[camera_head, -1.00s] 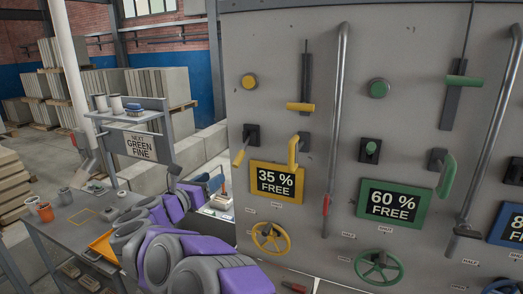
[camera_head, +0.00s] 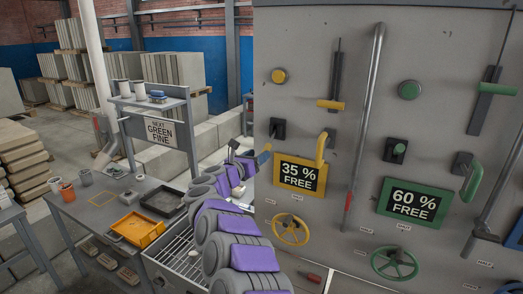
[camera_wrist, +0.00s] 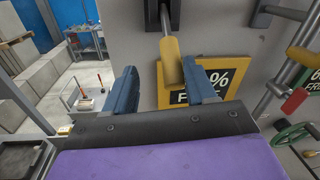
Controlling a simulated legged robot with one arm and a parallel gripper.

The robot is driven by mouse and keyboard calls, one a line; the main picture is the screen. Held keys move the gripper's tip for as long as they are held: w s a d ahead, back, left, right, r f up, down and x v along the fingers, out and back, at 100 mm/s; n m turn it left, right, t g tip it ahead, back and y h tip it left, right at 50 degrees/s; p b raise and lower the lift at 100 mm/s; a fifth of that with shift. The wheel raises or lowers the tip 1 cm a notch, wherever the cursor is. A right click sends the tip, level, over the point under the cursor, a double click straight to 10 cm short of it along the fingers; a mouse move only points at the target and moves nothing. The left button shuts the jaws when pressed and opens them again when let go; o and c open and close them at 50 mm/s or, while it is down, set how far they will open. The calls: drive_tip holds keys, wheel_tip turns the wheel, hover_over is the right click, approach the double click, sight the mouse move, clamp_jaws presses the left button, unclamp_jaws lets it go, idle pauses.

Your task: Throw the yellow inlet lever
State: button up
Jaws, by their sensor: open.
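A yellow lever (camera_head: 265,149) hangs from a black mount (camera_head: 278,128) on the grey panel, left of and above the yellow "35 % FREE" sign (camera_head: 300,175). In the wrist view its yellow grip (camera_wrist: 171,62) points down from a metal rod, between the two blue fingers of my gripper (camera_wrist: 163,88). Whether the fingers overlap the grip in depth is hard to tell. In the head view my gripper (camera_head: 250,156) is small and partly hidden by my arm. Another yellow handle (camera_head: 321,149) stands just to the right.
The panel also carries a yellow knob (camera_head: 280,76), yellow slider handle (camera_head: 330,105), yellow wheel (camera_head: 290,230), and a pipe with a red handle (camera_head: 348,202). Green controls are further right. A workbench (camera_head: 95,215) with trays and cups stands left.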

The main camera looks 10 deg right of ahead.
sight(268, 145)
drive_tip(key=d, duration=0.1)
drive_tip(key=w+d, duration=0.1)
drive_tip(key=d, duration=0.1)
drive_tip(key=w+d+p, duration=0.1)
drive_tip(key=shift+w+d+r, duration=0.1)
drive_tip(key=shift+d, duration=0.4)
drive_tip(key=shift+a+r, duration=0.1)
drive_tip(key=shift+a, duration=1.2)
drive_tip(key=shift+c, duration=0.9)
drive_tip(key=shift+a, duration=0.2)
drive_tip(key=shift+c, duration=0.8)
drive_tip(key=shift+s+d, duration=0.1)
drive_tip(key=shift+s, duration=0.15)
drive_tip(key=shift+c, duration=0.7)
drive_tip(key=shift+s+d+r, duration=0.1)
drive_tip(key=shift+d, duration=0.5)
drive_tip(key=c, duration=0.3)
drive_tip(key=shift+c, duration=0.8)
drive_tip(key=shift+a, duration=0.1)
clamp_jaws()
